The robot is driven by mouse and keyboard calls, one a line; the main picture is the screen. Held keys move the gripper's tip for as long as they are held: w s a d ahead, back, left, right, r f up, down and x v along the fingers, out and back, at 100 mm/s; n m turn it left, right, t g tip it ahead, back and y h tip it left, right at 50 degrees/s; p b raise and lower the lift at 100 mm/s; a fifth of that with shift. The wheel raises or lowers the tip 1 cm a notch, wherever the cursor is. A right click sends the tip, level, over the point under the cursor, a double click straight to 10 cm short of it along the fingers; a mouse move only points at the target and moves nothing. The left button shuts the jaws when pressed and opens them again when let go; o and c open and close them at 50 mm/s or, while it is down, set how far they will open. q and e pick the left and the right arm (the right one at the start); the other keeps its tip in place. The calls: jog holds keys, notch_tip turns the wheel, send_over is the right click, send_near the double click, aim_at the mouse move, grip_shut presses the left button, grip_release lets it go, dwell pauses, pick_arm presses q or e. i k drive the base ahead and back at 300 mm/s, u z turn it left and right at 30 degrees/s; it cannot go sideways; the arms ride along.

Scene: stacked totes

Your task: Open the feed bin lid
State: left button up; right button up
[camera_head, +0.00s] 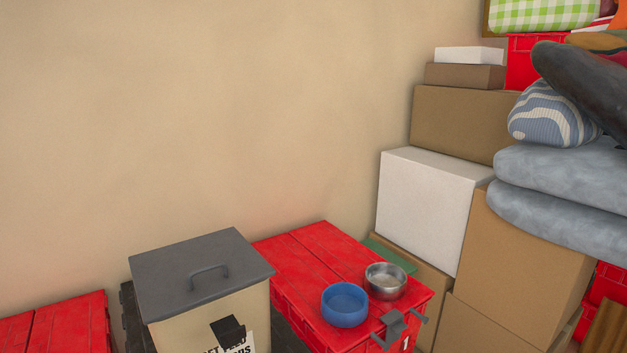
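The feed bin (178,335) is a beige box at the lower left, with a printed label on its front that the picture's bottom edge cuts off. Its dark grey lid (165,270) lies flat and shut on top. A grey bar handle (209,275) stands up from the lid. Neither of my grippers shows in the head view.
Right of the bin a red tote (310,245) carries a blue bowl (344,304) and a steel bowl (385,281). Another red tote (75,325) stands at left. Stacked boxes (430,205) and grey cushions (560,175) fill the right. The wall above the bin is bare.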

aim_at(170, 280)
jog(key=u, duration=0.05)
jog(key=k, duration=0.45)
jog(key=z, duration=0.2)
jog(key=i, duration=0.5)
jog(key=u, duration=1)
